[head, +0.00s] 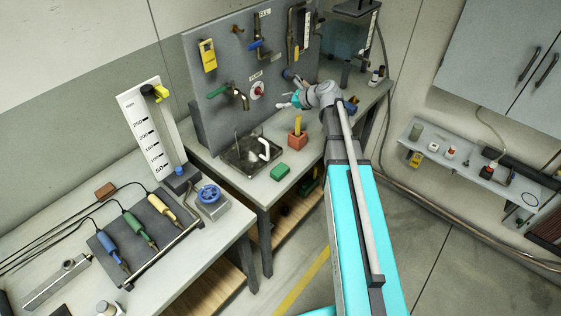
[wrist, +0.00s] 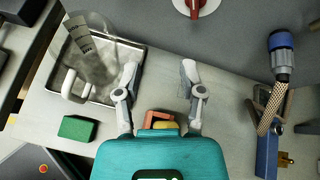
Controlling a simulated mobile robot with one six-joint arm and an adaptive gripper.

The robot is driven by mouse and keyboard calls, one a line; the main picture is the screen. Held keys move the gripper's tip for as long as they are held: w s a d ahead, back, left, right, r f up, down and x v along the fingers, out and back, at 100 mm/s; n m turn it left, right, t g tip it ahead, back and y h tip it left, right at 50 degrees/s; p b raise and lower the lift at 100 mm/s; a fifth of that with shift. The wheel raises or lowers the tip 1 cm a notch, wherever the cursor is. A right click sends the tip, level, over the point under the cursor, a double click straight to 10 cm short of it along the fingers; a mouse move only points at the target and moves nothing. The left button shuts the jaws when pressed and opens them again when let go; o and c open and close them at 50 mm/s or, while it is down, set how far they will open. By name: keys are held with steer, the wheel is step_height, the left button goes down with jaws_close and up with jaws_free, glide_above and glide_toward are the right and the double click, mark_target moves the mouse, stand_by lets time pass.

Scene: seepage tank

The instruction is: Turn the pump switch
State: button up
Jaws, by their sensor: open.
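The pump switch (head: 257,90) is a red knob on a white round plate, under a small label on the grey upright panel (head: 212,125). In the wrist view the switch (wrist: 195,5) shows at the top edge, cut off by the frame. My gripper (wrist: 160,73) is open and empty, its fingers apart over the bench, and the switch lies beyond the fingertips, a little right. In the head view my gripper (head: 288,103) is in front of the panel, right of the switch and apart from it.
Below the panel are a sink (head: 235,160) with a white-handled jug, a green sponge (head: 280,172) and an orange block (head: 297,138). A brass tap (head: 240,98) is left of the switch. A blue-collared tool (wrist: 281,55) stands right in the wrist view.

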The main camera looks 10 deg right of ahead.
steer(key=s+a+f+n+g+h+b, duration=0.1)
steer(key=s+a+f+n+g, duration=0.1)
steer(key=s+n, duration=0.3)
steer(key=s+a+f+n+g+h+b, duration=0.1)
steer(key=s+f+n, duration=0.4)
steer(key=n, duration=0.5)
steer(key=s+a+f+n+g+h+b, duration=0.1)
steer(key=s+a+f+n+g, duration=0.1)
steer(key=s+n, duration=0.5)
steer(key=shift+a+f+n+g, duration=0.35)
steer(key=shift+f+n+g, duration=0.35)
steer(key=shift+f+g, duration=0.3)
steer(key=shift+w+r+m+t, duration=0.15)
steer(key=shift+w+m+t, duration=0.15)
steer(key=shift+w+m, duration=0.1)
steer(key=w+d+r+m+t, duration=0.2)
steer(key=w+r+m+t, duration=0.3)
steer(key=w+m, duration=0.3)
steer(key=w+d+r+m+t+p, duration=0.1)
steer(key=w+d+r+m+t, duration=0.2)
steer(key=w+m, duration=0.6)
step_height(320, 180, up, 3)
steer(key=m+t, duration=0.2)
steer(key=m, duration=0.4)
steer(key=shift+w+d+r+y, duration=0.2)
steer(key=shift+w+d+y, duration=0.1)
steer(key=shift+y, duration=0.1)
